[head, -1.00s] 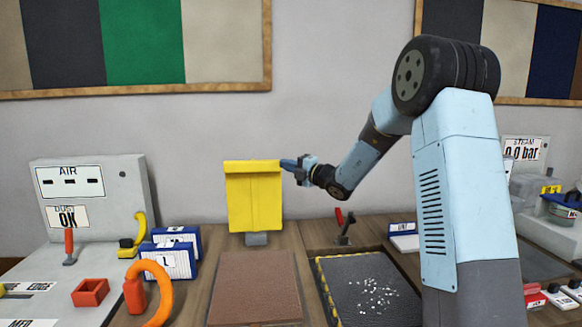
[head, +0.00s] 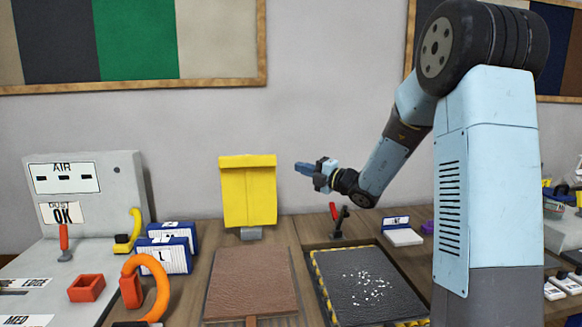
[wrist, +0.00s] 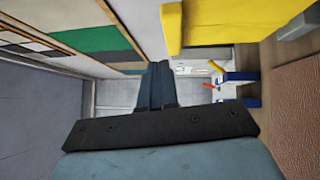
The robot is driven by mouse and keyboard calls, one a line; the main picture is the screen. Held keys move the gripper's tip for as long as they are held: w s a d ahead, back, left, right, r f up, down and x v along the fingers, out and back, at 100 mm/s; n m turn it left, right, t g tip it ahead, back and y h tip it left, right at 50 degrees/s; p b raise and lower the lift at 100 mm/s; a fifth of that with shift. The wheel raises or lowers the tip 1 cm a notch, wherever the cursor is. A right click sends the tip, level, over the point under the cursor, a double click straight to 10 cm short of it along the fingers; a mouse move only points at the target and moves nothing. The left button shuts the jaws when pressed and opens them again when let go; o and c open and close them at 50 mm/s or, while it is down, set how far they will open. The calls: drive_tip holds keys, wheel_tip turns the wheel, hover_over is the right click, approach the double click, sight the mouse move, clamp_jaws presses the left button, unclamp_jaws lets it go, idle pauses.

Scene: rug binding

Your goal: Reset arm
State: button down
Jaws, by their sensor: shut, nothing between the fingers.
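My gripper (head: 303,168) is raised above the table in the head view, to the right of the yellow panel (head: 248,196) and apart from it. Its dark fingers point left and are shut with nothing between them. In the wrist view the shut fingers (wrist: 159,75) show at the centre, with the yellow panel (wrist: 235,24) at the upper right. The arm is bent, with its elbow high at the right of the head view.
Below stand a brown pad (head: 250,282), a black mat with white bits (head: 366,286) and a red-handled lever (head: 337,220). At left are blue-and-white boxes (head: 166,256), an orange hooked tool (head: 150,287), a red tray (head: 86,288) and a grey air panel (head: 88,195). The air around my gripper is clear.

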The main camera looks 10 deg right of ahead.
drive_tip(key=s+a+n+g+h, duration=0.25)
drive_tip(key=s+n+g, duration=0.25)
drive_tip(key=s+n, duration=0.7)
drive_tip(key=s+a+n+g+h, duration=0.1)
drive_tip(key=s+a+n+g, duration=0.35)
drive_tip(key=s+n, duration=0.75)
drive_tip(key=s+d+n+t+h, duration=0.1)
drive_tip(key=s+d+n+h, duration=0.9)
drive_tip(key=s+d+n, duration=0.4)
drive_tip(key=shift+s+d+f+n, duration=0.35)
drive_tip(key=shift+s+n, duration=1.1)
drive_tip(key=shift+n, duration=1.45)
drive_tip(key=shift+t, duration=0.25)
